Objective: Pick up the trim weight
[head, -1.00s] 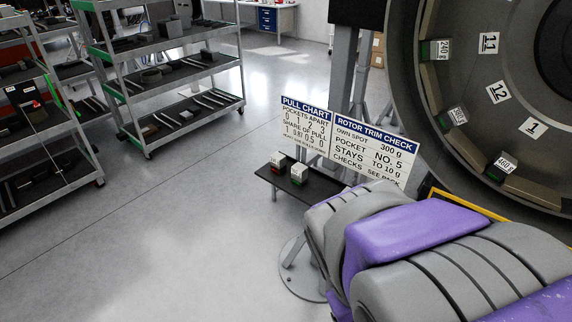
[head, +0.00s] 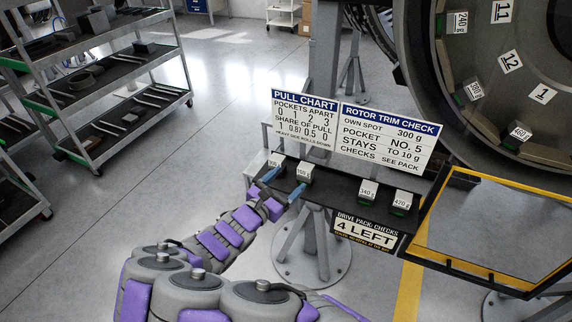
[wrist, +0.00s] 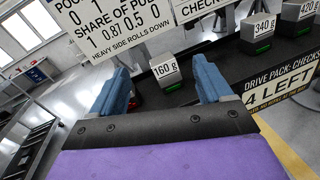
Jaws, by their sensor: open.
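Several white-topped weight blocks stand in a row on a dark shelf (head: 337,203). The far-left block (head: 274,161) has a label too small to read surely; in the wrist view it is mostly hidden behind the left finger, with a bit of red showing. The 160 g block (head: 304,171) is beside it; in the wrist view the 160 g block (wrist: 164,71) has a green base and appears between the fingers, beyond them. The 340 g (head: 368,190) and 420 g (head: 403,201) blocks stand farther right. My gripper (head: 287,180) is open and empty, blue fingertips at the shelf's near edge.
A pull chart (head: 303,118) and a rotor trim check sign (head: 388,138) stand behind the shelf. A "4 LEFT" plate (head: 366,230) hangs at its front. The rotor (head: 490,90) with labelled weights is at upper right, above a yellow-edged frame (head: 500,228). Shelving (head: 100,90) stands left.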

